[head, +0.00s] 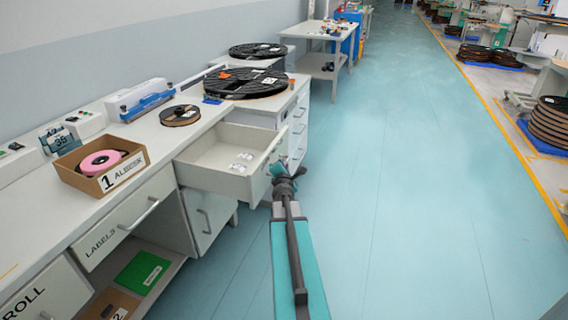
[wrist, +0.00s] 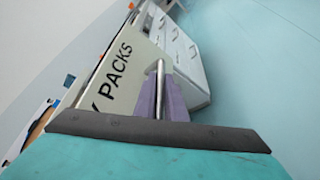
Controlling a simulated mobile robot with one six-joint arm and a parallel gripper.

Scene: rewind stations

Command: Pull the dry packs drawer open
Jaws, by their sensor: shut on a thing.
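The dry packs drawer (head: 212,181) is pulled out from the bench in the head view, with a few small white packets (head: 241,163) on its floor. In the wrist view its front (wrist: 113,75) shows the letters "PACKS", with the start of the label cut off. My gripper (head: 283,178) is at the drawer's front. In the wrist view my gripper (wrist: 165,98) has its purple fingers around the metal bar handle (wrist: 159,82) and is shut on it. In the head view my gripper hides the handle.
The labels drawer (head: 125,222) and a lower cabinet door (head: 211,215) are closed nearby. The bench top holds a cardboard box with a pink roll (head: 101,163) and black reels (head: 246,82). The blue floor (head: 400,200) to the right is clear.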

